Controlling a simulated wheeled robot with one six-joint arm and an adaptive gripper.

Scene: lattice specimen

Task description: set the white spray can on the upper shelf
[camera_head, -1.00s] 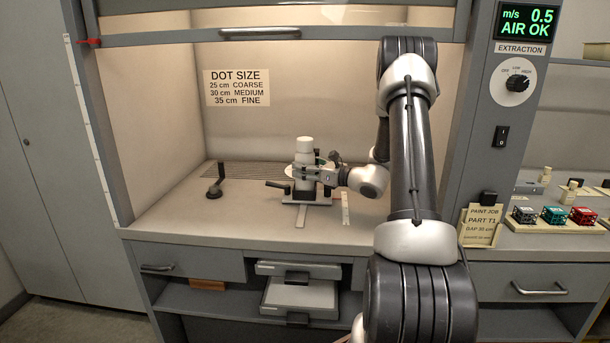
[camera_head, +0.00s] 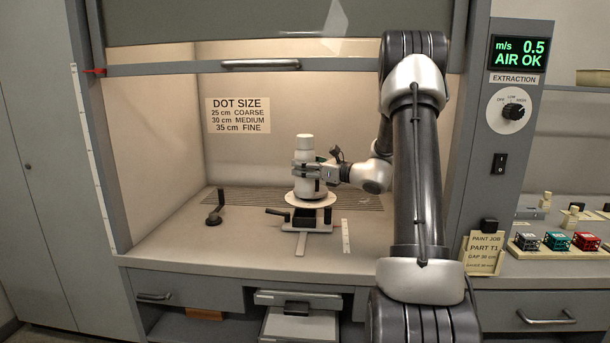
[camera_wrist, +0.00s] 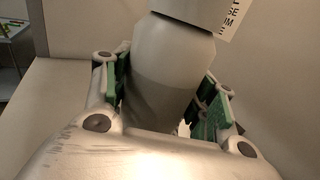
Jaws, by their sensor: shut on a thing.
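The white spray can (camera_head: 304,153) is upright inside the fume hood in the head view. My gripper (camera_head: 306,171) is shut around its body from the right. In the wrist view the can (camera_wrist: 172,65) fills the middle between the green-padded fingers (camera_wrist: 165,105). Its lower end shows just over a round white plate (camera_head: 311,203) on a small dark stand; I cannot tell whether they touch. A shelf edge (camera_head: 592,86) shows at the upper right, outside the hood, with a box on it.
A dark clamp-like piece (camera_head: 214,212) stands left on the hood floor, and a white ruler strip (camera_head: 346,236) lies right of the stand. The raised sash bar (camera_head: 180,68) crosses above. The right counter holds several coloured blocks (camera_head: 556,241) and a paint job card (camera_head: 484,254).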

